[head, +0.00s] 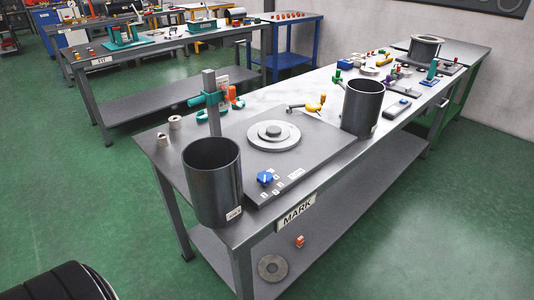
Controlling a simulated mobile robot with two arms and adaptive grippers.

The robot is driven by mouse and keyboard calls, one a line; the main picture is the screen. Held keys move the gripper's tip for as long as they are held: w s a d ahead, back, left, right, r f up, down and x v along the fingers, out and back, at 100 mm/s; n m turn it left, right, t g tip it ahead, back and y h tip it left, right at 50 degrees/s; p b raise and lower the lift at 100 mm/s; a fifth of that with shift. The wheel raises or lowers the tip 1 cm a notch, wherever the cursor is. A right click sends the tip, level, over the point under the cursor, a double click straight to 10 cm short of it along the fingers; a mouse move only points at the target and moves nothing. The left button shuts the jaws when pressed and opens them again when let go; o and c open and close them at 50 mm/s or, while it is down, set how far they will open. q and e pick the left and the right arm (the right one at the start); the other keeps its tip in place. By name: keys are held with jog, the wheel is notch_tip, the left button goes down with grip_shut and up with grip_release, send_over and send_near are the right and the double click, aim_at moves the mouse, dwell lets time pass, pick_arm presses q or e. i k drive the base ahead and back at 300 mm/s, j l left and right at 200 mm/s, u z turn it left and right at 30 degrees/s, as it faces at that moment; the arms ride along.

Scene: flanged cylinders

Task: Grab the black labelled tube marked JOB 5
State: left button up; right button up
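A dark, open-topped tube (208,190) stands upright at the near left corner of the bench marked MARK. A small white label (234,214) is low on its front; its text is too small to read surely. A second dark open tube (362,108) stands upright farther back, by the right edge of the grey plate; I see no label on its visible side. Neither gripper is in view.
The grey plate with a round stepped disc (273,136) and blue knob (265,178) lies between the tubes. A teal-clamped post (211,105) rises behind the near tube. Small tools crowd the bench's (263,226) far end. Green floor is open in front.

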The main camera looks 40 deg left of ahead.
aim_at(212, 165)
jog(key=i+l+u, duration=0.15)
jog(key=l+u, duration=0.25)
jog(key=i+l+u, duration=0.1)
jog(key=l+u, duration=1.1)
jog(key=l, duration=0.2)
